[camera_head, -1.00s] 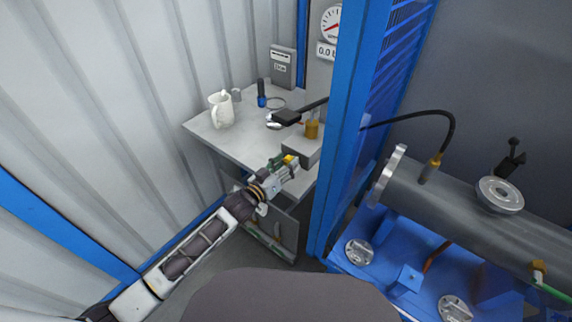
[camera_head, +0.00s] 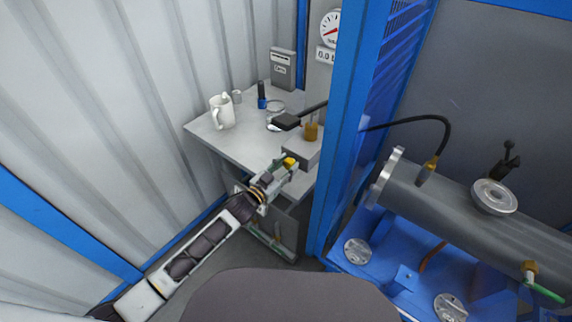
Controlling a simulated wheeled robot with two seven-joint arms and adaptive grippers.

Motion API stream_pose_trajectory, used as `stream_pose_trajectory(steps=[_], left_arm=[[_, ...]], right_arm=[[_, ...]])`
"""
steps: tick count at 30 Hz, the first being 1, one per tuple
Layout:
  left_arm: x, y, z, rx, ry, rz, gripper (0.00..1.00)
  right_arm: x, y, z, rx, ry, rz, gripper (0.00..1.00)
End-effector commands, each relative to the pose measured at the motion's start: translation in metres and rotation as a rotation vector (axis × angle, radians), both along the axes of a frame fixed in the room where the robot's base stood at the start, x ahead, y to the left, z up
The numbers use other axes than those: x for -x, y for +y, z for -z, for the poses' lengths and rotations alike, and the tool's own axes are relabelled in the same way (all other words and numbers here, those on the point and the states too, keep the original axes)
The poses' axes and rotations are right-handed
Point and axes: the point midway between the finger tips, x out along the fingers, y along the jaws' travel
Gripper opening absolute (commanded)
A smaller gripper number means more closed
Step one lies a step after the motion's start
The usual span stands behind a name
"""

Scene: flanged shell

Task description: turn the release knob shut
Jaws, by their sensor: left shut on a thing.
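My left gripper (camera_head: 287,166) reaches in from the lower left to the front of the small grey pump block (camera_head: 302,151) on the bench. A round dial gauge (camera_head: 331,29) with a digital readout below hangs behind. My right gripper is not in view.
The grey bench (camera_head: 212,136) carries a white jug (camera_head: 221,112) and a blue-black cylinder (camera_head: 262,97). A blue post (camera_head: 339,130) stands close right of the block. Beyond it lies the grey flanged shell (camera_head: 445,196) on a blue base, with a black hose.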

Motion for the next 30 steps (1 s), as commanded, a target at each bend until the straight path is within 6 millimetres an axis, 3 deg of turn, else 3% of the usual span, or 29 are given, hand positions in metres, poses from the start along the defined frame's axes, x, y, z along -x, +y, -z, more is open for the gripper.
stream_pose_trajectory(steps=[6, 16, 17, 21, 30], left_arm=[[0.0001, 0.0000, -0.0007, -0.087, -0.058, 0.000, 0.14], [0.0001, -0.0002, 0.0000, -0.096, -0.065, 0.000, 0.14], [0.0001, -0.0001, -0.0001, -0.096, -0.065, 0.000, 0.41], [0.0001, -0.0002, 0.0000, -0.096, -0.064, 0.000, 0.59], [0.0002, -0.0001, 0.0000, -0.095, -0.063, 0.000, 0.59]], right_arm=[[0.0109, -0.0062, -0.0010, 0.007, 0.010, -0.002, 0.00], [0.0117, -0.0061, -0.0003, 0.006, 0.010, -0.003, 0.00], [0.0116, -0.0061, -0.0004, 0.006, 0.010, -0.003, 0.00], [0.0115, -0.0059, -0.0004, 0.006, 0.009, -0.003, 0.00], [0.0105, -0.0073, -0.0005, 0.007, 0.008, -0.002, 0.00]])
